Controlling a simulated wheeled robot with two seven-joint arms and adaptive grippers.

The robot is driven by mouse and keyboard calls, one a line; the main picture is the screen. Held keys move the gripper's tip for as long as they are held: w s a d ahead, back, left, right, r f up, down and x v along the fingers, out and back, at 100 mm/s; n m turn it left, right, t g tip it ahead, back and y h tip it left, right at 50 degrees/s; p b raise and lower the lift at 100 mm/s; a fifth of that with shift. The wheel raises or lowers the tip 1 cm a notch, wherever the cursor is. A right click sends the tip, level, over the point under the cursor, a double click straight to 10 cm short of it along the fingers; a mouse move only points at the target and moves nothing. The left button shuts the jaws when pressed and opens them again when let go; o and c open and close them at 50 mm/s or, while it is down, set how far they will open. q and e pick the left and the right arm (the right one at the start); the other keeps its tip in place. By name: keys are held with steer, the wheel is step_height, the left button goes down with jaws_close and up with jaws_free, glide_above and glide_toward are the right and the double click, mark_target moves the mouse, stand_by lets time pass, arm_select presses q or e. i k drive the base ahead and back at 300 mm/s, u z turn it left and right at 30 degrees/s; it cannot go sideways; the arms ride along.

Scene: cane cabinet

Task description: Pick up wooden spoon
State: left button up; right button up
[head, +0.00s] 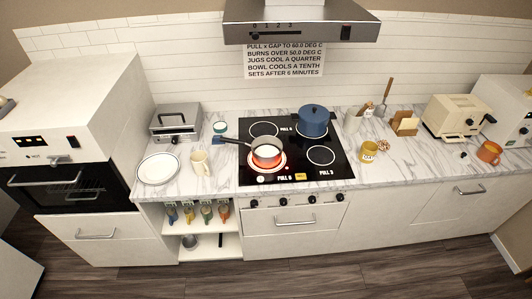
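No thing in the head view is clearly a wooden spoon. A utensil with a brown, wood-coloured handle (389,86) stands tilted at the back of the counter, right of the stove. Its lower end looks grey and broad; I cannot tell whether it is a spoon or a spatula. A pale upright container (352,121) stands left of it, and a small bottle-like item (368,109) is between them. Neither of my grippers shows in this view.
A yellow mug (369,152), toaster (456,118) and orange mug (489,152) stand to the right. A range hood (300,22) hangs above. Marble counter (420,161) is clear in front.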

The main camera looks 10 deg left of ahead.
mark_target(367, 105)
steer(key=k, duration=0.35)
steer(key=z, duration=1.2)
steer(key=i, duration=1.5)
steer(key=u, duration=1.15)
steer(key=i, duration=0.55)
steer(key=u, duration=0.5)
